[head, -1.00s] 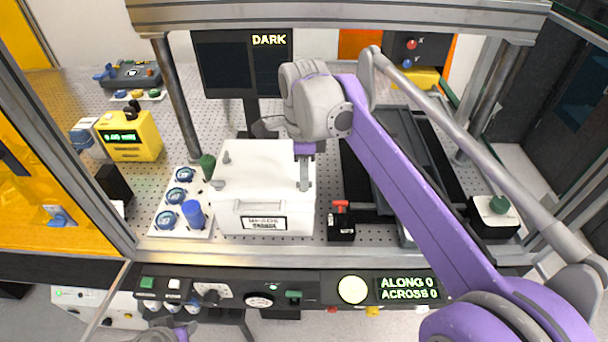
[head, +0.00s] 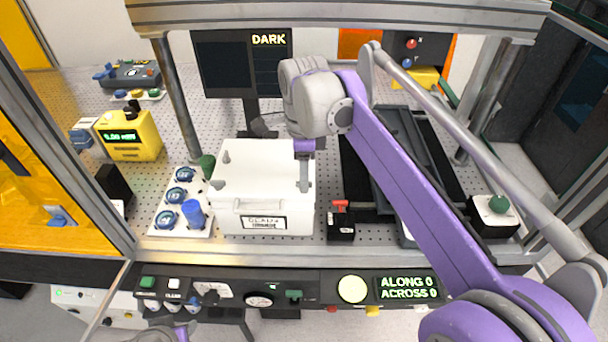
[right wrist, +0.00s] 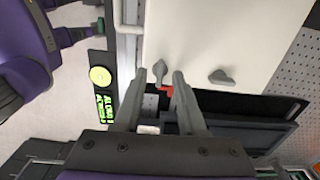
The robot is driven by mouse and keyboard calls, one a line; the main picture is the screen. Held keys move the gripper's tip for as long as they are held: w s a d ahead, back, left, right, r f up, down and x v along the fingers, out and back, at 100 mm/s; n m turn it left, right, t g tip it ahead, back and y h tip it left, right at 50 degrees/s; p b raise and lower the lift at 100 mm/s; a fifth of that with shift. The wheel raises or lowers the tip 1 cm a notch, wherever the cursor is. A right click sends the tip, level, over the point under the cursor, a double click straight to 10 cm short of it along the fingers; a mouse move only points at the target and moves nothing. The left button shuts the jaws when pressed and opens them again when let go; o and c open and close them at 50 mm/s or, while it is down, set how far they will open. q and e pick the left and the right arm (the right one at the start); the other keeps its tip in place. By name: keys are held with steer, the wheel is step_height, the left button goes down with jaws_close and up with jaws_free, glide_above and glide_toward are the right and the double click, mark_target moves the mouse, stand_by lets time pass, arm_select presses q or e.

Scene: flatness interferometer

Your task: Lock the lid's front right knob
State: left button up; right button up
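The white box (head: 264,190) with its pale lid (right wrist: 225,30) stands on the perforated bench, label facing front. The lid's front right knob (right wrist: 160,72) is a small grey lever near the lid's front edge. In the right wrist view it shows between the tips of my right gripper (right wrist: 159,74), with gaps on both sides. The fingers are apart; contact is not visible. In the head view my right gripper (head: 304,187) points down over the lid's right side and hides this knob. Another grey knob (right wrist: 222,76) sits farther back on the right. Part of my left arm shows at the bottom.
A red-handled black block (head: 341,226) stands just right of the box. A plate with blue-topped pieces (head: 165,216) and a blue cylinder (head: 193,214) are close on the left. The console (head: 325,288) runs along the front. A dark monitor (head: 242,65) stands behind.

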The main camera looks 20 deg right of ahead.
arm_select(q)
steer(key=shift+w+r+p, duration=0.25)
steer(key=shift+r+p, duration=0.05)
steer(key=shift+r, duration=0.2)
steer(key=shift+w+r+p, duration=0.2)
steer(key=shift+r+p, duration=0.1)
steer(key=shift+r, duration=0.15)
arm_select(e)
step_height(320, 180, up, 10)
steer(key=shift+r, duration=0.15)
steer(key=s+d+f+n+t, duration=0.1)
steer(key=s+f+n+t, duration=0.1)
steer(key=s+f+n, duration=0.4)
steer(key=s+d+f+n+t, duration=0.2)
steer(key=s+f+n, duration=0.4)
steer(key=f, duration=0.5)
steer(key=s+d+f+n+t, duration=0.1)
steer(key=s+f+n+t, duration=0.1)
steer(key=s+f+n, duration=0.4)
steer(key=shift+s+d+f+n, duration=0.1)
steer(key=shift+d+f+n, duration=0.05)
steer(key=shift+f+n, duration=0.55)
steer(key=shift+s+d+f+n, duration=0.1)
steer(key=shift+f+n, duration=0.55)
steer(key=shift+n, duration=0.05)
